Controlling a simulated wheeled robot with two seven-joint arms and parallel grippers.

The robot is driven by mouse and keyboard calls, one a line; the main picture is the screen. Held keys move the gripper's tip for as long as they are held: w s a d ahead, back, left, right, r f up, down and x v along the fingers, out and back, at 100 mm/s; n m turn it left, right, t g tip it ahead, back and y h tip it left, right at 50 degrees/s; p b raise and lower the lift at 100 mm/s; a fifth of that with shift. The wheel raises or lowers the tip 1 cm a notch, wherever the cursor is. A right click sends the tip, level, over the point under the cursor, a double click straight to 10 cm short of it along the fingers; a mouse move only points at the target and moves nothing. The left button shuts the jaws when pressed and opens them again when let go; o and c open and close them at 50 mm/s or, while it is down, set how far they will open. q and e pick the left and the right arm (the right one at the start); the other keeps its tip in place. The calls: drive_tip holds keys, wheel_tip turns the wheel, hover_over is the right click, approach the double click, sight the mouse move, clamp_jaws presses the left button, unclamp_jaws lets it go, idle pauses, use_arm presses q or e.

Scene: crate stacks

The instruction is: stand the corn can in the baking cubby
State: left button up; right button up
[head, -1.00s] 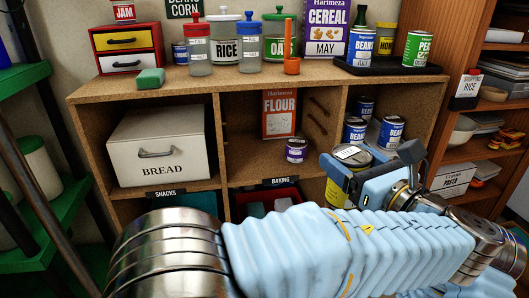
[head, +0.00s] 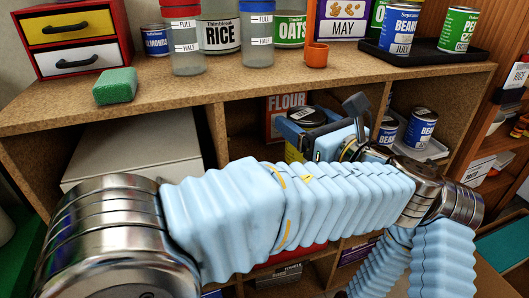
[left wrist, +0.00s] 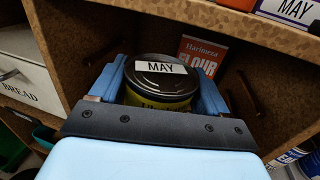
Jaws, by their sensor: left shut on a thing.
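My left gripper (head: 308,124) is shut on a yellow can with a dark lid marked MAY. The can (left wrist: 160,98) stands about upright between the fingers in the left wrist view; its front label is mostly hidden, so the word corn cannot be read. In the head view only a yellow strip of the can (head: 292,154) shows. The gripper and can are at the middle cubby (head: 240,128), in front of the flour box (head: 282,112). The BAKING label and the cubby floor are hidden now. My right gripper is out of view.
The bread box (head: 135,150) fills the left cubby. Blue bean cans (head: 420,127) stand in the right cubby. A wooden divider and the shelf top's edge bound the middle cubby closely. Jars and a green sponge (head: 115,86) stand on top.

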use_arm(q)
drive_tip(key=w+a+f+b, duration=0.1)
drive_tip(key=w+a+f, duration=0.1)
drive_tip(key=f, duration=0.1)
drive_tip(key=w+a+f+b, duration=0.1)
drive_tip(key=w+a+f, duration=0.2)
drive_tip(key=f, duration=0.1)
drive_tip(key=w+a+f+b, duration=0.1)
drive_tip(key=w+a+f, duration=0.1)
drive_tip(key=a+f, duration=0.1)
drive_tip(key=shift+w+f, duration=0.3)
drive_tip(key=shift+f, duration=0.5)
drive_tip(key=shift+f, duration=0.15)
drive_tip(key=o, duration=1.4)
drive_tip(key=shift+c, duration=0.2)
